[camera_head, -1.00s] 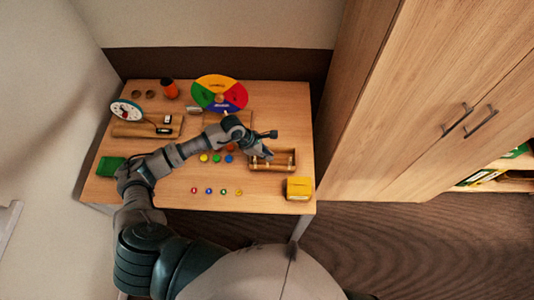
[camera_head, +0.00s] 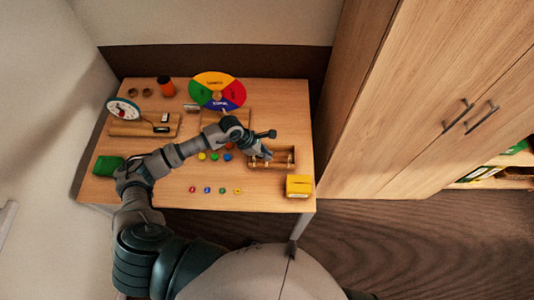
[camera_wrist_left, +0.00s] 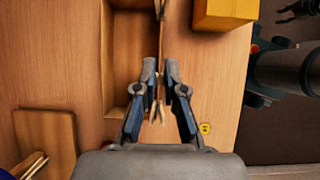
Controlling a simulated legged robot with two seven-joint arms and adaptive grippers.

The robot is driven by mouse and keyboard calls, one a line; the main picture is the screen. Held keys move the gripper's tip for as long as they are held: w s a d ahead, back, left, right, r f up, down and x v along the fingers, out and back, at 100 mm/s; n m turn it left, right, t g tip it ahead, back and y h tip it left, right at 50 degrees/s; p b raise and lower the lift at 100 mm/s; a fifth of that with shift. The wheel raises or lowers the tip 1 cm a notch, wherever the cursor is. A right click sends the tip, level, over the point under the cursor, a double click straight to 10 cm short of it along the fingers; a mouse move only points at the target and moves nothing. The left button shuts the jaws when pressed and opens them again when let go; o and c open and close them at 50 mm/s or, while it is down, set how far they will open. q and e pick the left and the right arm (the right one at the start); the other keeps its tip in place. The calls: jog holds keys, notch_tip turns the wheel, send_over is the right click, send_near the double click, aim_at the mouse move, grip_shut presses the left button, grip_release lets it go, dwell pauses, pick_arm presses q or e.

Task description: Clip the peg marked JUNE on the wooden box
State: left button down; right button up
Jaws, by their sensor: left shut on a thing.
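The open wooden box (camera_head: 286,166) stands at the right of the table, and its long wall shows in the left wrist view (camera_wrist_left: 107,50). My left gripper (camera_head: 266,155) is over the box's near left part. In the left wrist view my left gripper (camera_wrist_left: 163,98) is shut on a slim wooden peg (camera_wrist_left: 157,112) in line with the box's wall. Whether the peg bites the rim cannot be told. Another peg (camera_wrist_left: 160,8) is on that wall further up. No writing on the pegs can be read.
A yellow box (camera_head: 299,187) stands at the table's right corner. Small coloured buttons (camera_head: 222,190) lie in front. A coloured wheel (camera_head: 217,92), an orange cup (camera_head: 166,87) and a dial (camera_head: 123,109) stand behind. A dark hand-like shape (camera_wrist_left: 300,10) shows beyond the table.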

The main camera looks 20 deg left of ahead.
pick_arm(q)
jog(key=shift+a+f+b, duration=0.15)
jog(key=shift+f+b, duration=0.15)
jog(key=shift+f, duration=0.15)
jog(key=c, duration=1.2)
grip_release()
jog(key=v, duration=1.2)
